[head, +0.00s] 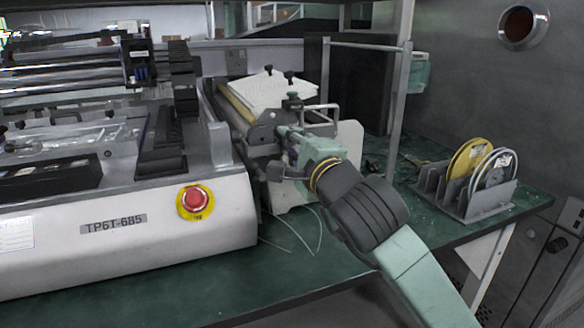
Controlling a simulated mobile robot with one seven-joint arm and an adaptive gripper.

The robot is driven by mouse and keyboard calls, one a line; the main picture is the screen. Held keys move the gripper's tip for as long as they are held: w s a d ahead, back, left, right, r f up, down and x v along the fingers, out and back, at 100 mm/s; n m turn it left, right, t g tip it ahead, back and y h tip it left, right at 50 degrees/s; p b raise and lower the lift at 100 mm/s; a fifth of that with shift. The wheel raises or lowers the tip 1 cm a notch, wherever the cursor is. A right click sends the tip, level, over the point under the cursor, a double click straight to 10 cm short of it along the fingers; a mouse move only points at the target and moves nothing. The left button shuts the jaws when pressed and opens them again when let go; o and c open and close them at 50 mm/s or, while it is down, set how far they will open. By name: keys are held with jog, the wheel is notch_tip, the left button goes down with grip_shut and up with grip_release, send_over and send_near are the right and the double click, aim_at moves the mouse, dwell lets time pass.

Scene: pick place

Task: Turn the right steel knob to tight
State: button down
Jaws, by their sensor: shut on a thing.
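My gripper (280,150) reaches in from the lower right to the front end of the small bench device (335,135). Its fingers are closed on a small part at the device's left front, which I take to be the right steel knob. The fingers and wrist hide nearly all of the knob, so its turn angle cannot be read. The device has a sloped top with a white paper stack (268,92) and small black knobs (289,76) above it.
A large white machine labelled TP6T-685 (115,235) with a red stop button (194,201) stands close on the left. A rack with yellow and white reels (478,170) is on the right. Metal posts (400,90) rise behind.

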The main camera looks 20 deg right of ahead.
jog(key=shift+f+m+b, duration=0.25)
jog(key=shift+m+b, duration=0.6)
jog(key=shift+m, duration=0.05)
jog(key=shift+r+m, duration=0.25)
jog(key=shift+m, duration=0.25)
jog(key=c, duration=1.4)
grip_release()
jog(key=shift+s, duration=0.15)
jog(key=s, duration=1.1)
jog(key=shift+s+d, duration=0.2)
jog(key=shift+s, duration=0.2)
jog(key=shift+c, duration=0.2)
